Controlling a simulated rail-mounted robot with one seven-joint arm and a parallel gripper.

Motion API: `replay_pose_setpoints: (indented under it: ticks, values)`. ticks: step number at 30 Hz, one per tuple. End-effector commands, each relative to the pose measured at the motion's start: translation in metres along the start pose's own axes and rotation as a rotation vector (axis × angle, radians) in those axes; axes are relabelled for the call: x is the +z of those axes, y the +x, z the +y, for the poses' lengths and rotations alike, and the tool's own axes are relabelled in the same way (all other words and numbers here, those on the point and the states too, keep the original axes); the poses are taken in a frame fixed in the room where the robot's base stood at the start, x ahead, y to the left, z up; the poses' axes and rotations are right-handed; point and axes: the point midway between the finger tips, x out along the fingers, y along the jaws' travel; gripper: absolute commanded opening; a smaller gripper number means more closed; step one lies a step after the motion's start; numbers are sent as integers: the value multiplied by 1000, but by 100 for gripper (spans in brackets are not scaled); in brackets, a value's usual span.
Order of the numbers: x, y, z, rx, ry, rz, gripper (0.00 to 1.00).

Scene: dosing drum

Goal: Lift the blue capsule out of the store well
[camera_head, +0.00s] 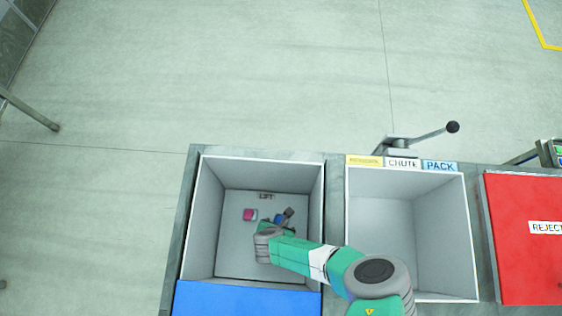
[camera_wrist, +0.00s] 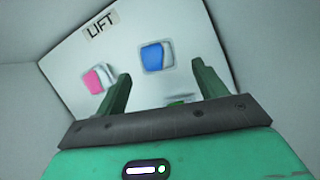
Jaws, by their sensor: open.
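The blue capsule (camera_wrist: 152,56), blue with a pale side, lies on the white plate marked LIFT (camera_wrist: 135,25) at the bottom of the store well (camera_head: 206,215). In the wrist view it shows just beyond and between the fingertips of my gripper (camera_wrist: 161,70), with no contact visible. In the head view the blue capsule (camera_head: 279,218) is partly crowded by my gripper. A pink and white capsule (camera_wrist: 96,79) lies to its left, beside my left finger. My gripper is open and empty, reaching down inside the well.
The well's pale walls stand close around my gripper. A second, empty bin (camera_head: 385,230) is to the right, by the CHUTE and PACK labels and a lever (camera_head: 430,134). A red REJECT panel (camera_head: 525,260) is further right. A blue panel (camera_head: 245,300) borders the well's near side.

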Motion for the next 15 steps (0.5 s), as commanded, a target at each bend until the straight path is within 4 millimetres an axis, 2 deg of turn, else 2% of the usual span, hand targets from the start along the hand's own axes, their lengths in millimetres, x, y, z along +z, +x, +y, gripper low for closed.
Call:
replay_pose_setpoints:
  ticks: [3, 6, 15]
  values:
    - [-1, 27, 4, -1, -3, -2, 71]
    - [-1, 41, 4, -1, -2, -1, 71]
    - [1, 46, 4, 1, 0, 0, 71]
